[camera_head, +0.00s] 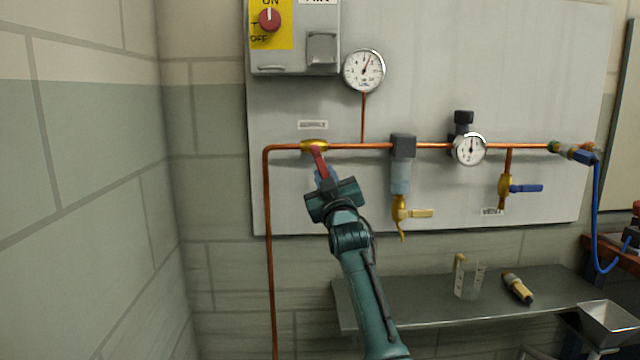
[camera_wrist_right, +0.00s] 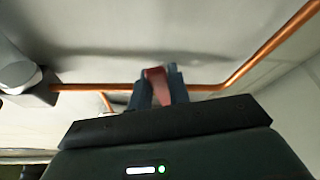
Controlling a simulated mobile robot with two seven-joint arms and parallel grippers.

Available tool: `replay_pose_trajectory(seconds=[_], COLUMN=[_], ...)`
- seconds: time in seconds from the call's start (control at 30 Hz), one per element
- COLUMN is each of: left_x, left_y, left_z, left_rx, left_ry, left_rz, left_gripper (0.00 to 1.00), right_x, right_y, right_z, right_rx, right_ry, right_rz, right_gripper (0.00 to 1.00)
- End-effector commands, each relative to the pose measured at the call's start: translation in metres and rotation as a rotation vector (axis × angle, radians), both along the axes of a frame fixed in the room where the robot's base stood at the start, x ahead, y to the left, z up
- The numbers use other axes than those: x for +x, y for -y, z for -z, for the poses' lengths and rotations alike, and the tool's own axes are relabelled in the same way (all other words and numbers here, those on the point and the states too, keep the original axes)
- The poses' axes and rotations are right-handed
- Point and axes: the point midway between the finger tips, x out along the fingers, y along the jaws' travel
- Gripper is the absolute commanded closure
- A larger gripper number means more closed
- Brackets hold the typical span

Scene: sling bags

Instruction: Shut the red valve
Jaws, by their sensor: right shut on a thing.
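The red valve handle (camera_head: 318,158) hangs down and slightly right from a brass valve body (camera_head: 314,146) on the copper pipe, at the left of the grey wall panel. My right gripper (camera_head: 324,177) reaches up from below and is shut on the handle's lower part, which its fingers partly hide. In the right wrist view the red handle (camera_wrist_right: 156,86) sits between the gripper's two fingers (camera_wrist_right: 158,94), with the copper pipe just behind. My left gripper is in neither view.
The copper pipe (camera_head: 350,146) carries gauges, a filter (camera_head: 402,165) and a blue-handled valve (camera_head: 525,188) to the right. A switch box (camera_head: 293,55) is above. A shelf (camera_head: 430,300) with a beaker (camera_head: 468,282) is below right. The wall left of the panel is clear.

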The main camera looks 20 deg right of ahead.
Motion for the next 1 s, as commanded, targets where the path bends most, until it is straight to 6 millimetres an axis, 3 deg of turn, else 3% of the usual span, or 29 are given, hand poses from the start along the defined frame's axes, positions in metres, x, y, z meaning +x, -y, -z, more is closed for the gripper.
replay_pose_trajectory(seconds=[0.4,1.0], left_x=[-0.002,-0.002], left_y=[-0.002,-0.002], left_z=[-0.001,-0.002], left_rx=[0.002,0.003], left_ry=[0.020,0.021], left_rz=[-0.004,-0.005], left_gripper=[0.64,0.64], right_x=[0.005,0.007], right_y=[-0.014,-0.018], right_z=[0.005,0.005], right_rx=[0.280,0.370], right_ry=[0.075,0.104], right_rz=[-0.005,-0.004], right_gripper=[1.00,1.00])
